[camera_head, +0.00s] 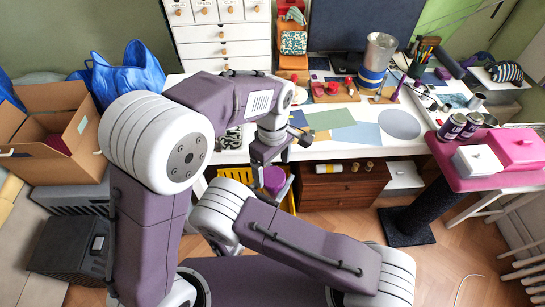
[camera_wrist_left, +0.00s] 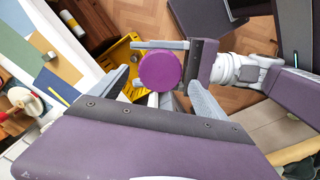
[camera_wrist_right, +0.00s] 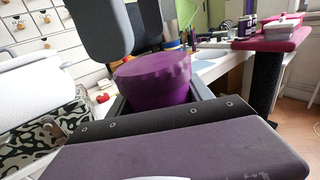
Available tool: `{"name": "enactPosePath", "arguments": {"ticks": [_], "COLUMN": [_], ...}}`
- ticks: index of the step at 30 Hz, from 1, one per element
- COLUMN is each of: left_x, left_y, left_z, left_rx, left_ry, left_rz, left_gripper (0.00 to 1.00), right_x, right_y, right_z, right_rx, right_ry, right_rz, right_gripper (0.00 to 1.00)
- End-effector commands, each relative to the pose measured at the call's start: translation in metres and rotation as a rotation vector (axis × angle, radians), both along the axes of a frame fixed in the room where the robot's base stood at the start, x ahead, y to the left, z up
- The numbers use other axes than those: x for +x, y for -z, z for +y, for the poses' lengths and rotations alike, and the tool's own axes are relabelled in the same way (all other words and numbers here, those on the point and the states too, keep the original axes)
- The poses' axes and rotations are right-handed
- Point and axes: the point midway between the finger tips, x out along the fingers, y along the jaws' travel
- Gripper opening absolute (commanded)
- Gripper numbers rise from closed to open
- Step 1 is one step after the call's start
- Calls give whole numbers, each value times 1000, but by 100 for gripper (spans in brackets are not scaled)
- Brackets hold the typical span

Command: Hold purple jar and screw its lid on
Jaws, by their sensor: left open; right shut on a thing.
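The purple jar (camera_head: 273,180) is upright in my right gripper (camera_head: 283,190), in front of the white table. In the right wrist view the jar body (camera_wrist_right: 160,98) sits between the right fingers. A wider purple lid (camera_wrist_right: 153,70) with a ridged rim rests on top of it; whether it is fully tight I cannot tell. My left gripper (camera_head: 264,152) is above the jar, open. In the left wrist view the round lid (camera_wrist_left: 160,70) lies between and beyond the left fingertips (camera_wrist_left: 160,92), apart from both. The jar body is mostly hidden there beneath the lid.
A yellow crate (camera_head: 236,174) stands below and behind the jar. The white table (camera_head: 330,151) holds papers, a monitor and several tools. A pink-topped stand (camera_head: 470,184) with cans and boxes is at right. An open cardboard box (camera_head: 45,160) is at left.

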Motion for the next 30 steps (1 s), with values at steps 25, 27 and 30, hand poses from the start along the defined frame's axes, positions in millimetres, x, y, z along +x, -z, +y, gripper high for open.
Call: {"name": "enactPosePath", "arguments": {"ticks": [25, 27, 30], "left_x": [0, 0, 0], "left_y": [33, 33, 33], "left_z": [0, 0, 0], "left_rx": [-1, -1, -2], "left_ry": [0, 17, 153], "left_rz": [-1, -1, -1], "left_gripper": [19, 19, 19], "right_x": [0, 0, 0], "right_y": [-1, -1, -1], "right_z": [0, 0, 0], "right_rx": [-1, -1, -1], "right_ry": [0, 0, 0], "right_rz": [-1, -1, -1], "right_gripper": [0, 0, 0]}}
